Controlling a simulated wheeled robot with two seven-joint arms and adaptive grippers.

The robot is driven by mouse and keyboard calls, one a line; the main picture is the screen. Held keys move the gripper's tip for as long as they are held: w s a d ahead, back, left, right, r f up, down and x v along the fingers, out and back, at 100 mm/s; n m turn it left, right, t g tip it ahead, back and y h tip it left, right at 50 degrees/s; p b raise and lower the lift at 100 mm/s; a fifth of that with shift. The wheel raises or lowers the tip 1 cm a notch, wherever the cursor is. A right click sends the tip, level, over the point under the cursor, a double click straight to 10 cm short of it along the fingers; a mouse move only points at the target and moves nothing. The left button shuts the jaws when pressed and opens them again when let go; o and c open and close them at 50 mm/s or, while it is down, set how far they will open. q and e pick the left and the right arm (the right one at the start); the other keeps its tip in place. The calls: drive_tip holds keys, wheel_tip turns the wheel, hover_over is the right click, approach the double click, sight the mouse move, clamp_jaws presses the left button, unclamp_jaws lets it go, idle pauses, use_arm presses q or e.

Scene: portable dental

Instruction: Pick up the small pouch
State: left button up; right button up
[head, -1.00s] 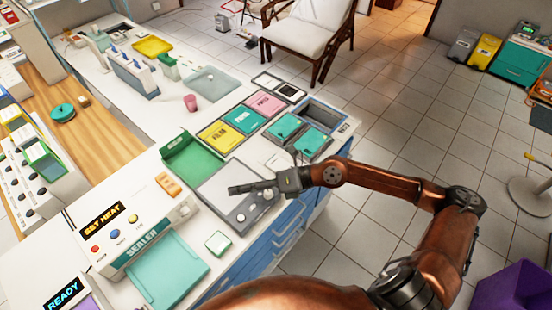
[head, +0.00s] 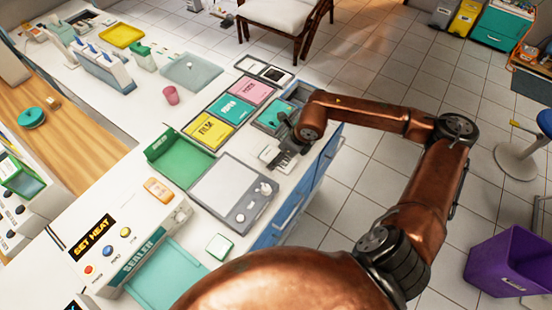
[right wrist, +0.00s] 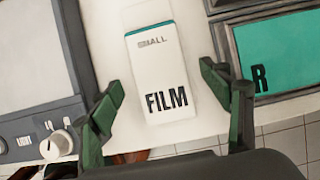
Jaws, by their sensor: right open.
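The small pouch (right wrist: 155,75) is a white packet with a teal top edge, printed "SMALL" and "FILM". It lies on the white counter in the right wrist view. In the head view the pouch (head: 268,153) shows as a small pale piece beside my right gripper (head: 285,158), which partly hides it. In the right wrist view my right gripper (right wrist: 165,100) is open, with its green-tipped fingers on either side of the pouch's lower end. Nothing is held. Whether the fingers touch the counter cannot be told. My left gripper is not in view.
A grey panel with knobs (head: 226,188) lies left of the pouch. A teal-lined tray (head: 268,127) is close on the other side. Yellow (head: 208,131) and pink (head: 249,90) trays lie behind. The counter's edge runs near my right gripper.

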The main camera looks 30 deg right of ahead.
drive_tip(key=shift+w+f, duration=0.25)
drive_tip(key=shift+f, duration=0.4)
drive_tip(key=c, duration=1.2)
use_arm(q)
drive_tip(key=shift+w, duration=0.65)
use_arm(e)
drive_tip(key=shift+c, duration=0.4)
drive_tip(key=shift+r, duration=0.15)
